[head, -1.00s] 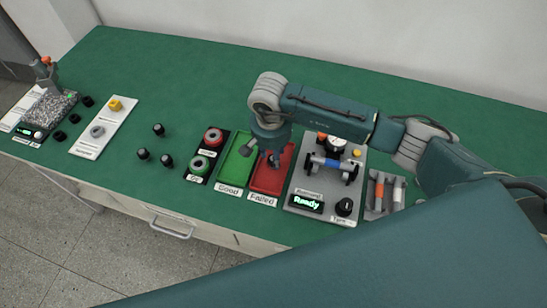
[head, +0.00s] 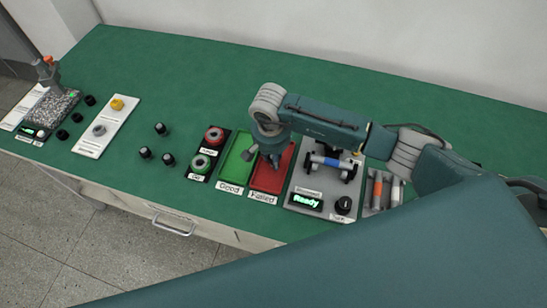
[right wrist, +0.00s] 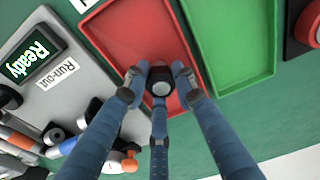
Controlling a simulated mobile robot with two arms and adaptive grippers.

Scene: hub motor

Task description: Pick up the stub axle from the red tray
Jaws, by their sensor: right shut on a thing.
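The red tray (head: 268,182), labelled Failed, lies on the green bench in front of my right arm. It also shows in the right wrist view (right wrist: 122,32). My right gripper (head: 272,161) is over the red tray. In the right wrist view its blue fingers (right wrist: 157,80) are shut around the stub axle (right wrist: 161,88), a dark round part with a grey end face. The axle sits between the fingertips against the tray; whether it still touches the tray floor cannot be told. In the head view the axle is hidden by the gripper. My left gripper is not in view.
The green tray (head: 237,160) is directly left of the red tray. The grey run-out station (head: 301,186), with a Ready display, is close on its right. A rack with several cylinders (head: 378,190) stands further right. Several black parts (head: 160,129) stand left, on open bench.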

